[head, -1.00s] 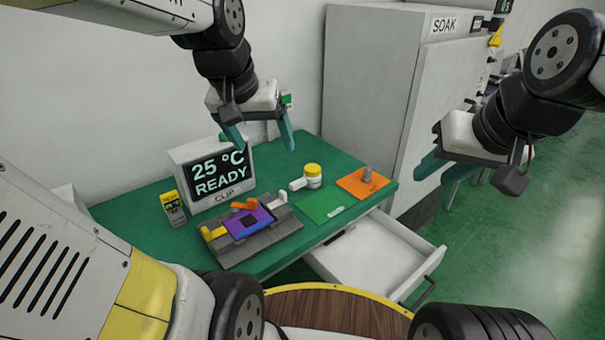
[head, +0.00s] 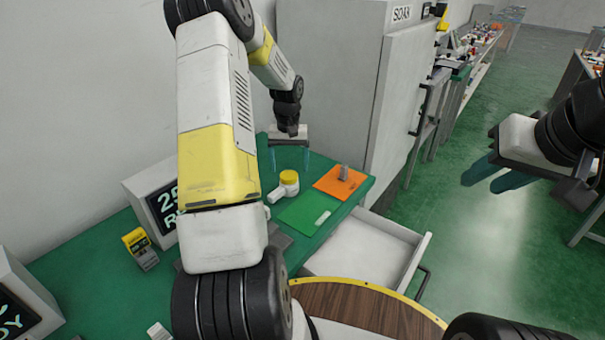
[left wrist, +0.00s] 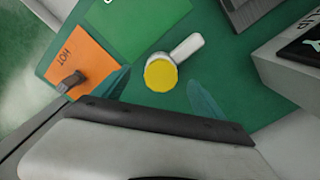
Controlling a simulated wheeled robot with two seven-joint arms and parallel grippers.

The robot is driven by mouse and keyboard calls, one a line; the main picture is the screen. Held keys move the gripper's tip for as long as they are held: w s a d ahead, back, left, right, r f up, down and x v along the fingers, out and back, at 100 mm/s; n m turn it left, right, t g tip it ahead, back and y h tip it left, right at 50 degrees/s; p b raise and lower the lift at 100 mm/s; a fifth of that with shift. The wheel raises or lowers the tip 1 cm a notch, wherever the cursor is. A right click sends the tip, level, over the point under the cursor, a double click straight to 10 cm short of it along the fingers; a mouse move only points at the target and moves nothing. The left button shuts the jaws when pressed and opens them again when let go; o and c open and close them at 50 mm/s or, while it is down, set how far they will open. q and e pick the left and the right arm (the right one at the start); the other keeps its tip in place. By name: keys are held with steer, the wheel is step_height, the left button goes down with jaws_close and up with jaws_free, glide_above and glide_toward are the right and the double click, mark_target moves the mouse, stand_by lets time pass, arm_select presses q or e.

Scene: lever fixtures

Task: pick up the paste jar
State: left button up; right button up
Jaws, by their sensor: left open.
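The paste jar, a small white jar with a yellow lid (head: 289,177), stands on the green table beyond the green mat. Its lid also shows from above in the left wrist view (left wrist: 160,75). A white rounded piece (head: 276,196) lies against or close beside it; I cannot tell if they are joined. My left gripper (head: 290,160) is open and empty, pointing down just behind the jar in the head view. In the left wrist view its blue-green fingers (left wrist: 158,94) lie to either side of the jar, apart from it. My right gripper (head: 496,178) is open and empty, off to the right over the floor.
A green mat (head: 298,214) and an orange mat (head: 329,183) with a grey block (head: 344,172) lie near the jar. An open drawer (head: 355,252) juts from the table front. A grey cabinet (head: 330,90) stands behind. A display box (head: 143,185) is at left.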

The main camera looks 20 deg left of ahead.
mark_target(288, 176)
arm_select(q)
steer(key=f, duration=0.6)
steer(key=shift+w+a+f, duration=0.1)
steer(key=shift+a+f, duration=0.1)
steer(key=c, duration=1.6)
steer(key=shift+c, duration=0.2)
steer(key=shift+r, duration=0.2)
